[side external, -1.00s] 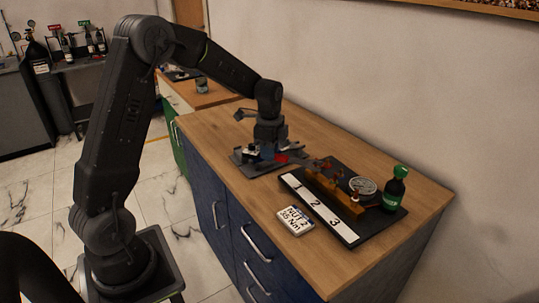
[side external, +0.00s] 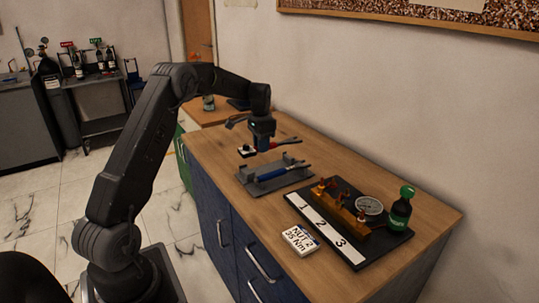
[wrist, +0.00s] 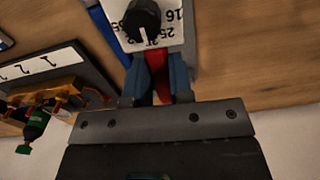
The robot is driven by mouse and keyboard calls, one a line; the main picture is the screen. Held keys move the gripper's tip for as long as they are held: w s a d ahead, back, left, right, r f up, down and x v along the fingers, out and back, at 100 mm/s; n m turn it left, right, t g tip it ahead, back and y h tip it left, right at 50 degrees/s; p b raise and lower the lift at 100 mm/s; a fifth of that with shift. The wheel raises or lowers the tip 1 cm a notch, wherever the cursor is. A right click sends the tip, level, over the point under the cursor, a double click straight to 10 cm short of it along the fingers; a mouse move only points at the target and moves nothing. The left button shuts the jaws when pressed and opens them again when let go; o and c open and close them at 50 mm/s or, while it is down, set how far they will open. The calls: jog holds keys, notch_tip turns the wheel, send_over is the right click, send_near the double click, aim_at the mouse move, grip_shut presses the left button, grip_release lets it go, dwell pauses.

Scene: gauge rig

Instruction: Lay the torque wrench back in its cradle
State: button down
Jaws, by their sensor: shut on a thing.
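My gripper (side external: 262,147) is shut and hangs above the cradle. Its blue-grey fingers (wrist: 158,78) close on the red part of a tool that looks like a torque wrench (side external: 287,142). A white numbered dial plate with a black knob (wrist: 146,20) sits at the tool's front end; the red end points towards the wall. The tool is held clear of the grey cradle (side external: 262,188). My fingers partly hide the held tool.
A dark board (side external: 352,262) with a strip numbered 1, 2, 3 stands right of the cradle. It carries a brass block, a round gauge (side external: 370,206) and a green-capped bottle (side external: 400,212). A "NUT 2 35 Nm" card (side external: 300,240) lies in front.

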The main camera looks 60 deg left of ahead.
jog(key=shift+a+n, duration=0.4)
jog(key=shift+a, duration=0.25)
jog(key=shift+f, duration=3.5)
jog(key=c, duration=0.9)
grip_release()
jog(key=shift+c, duration=0.2)
notch_tip(320, 180, up, 14)
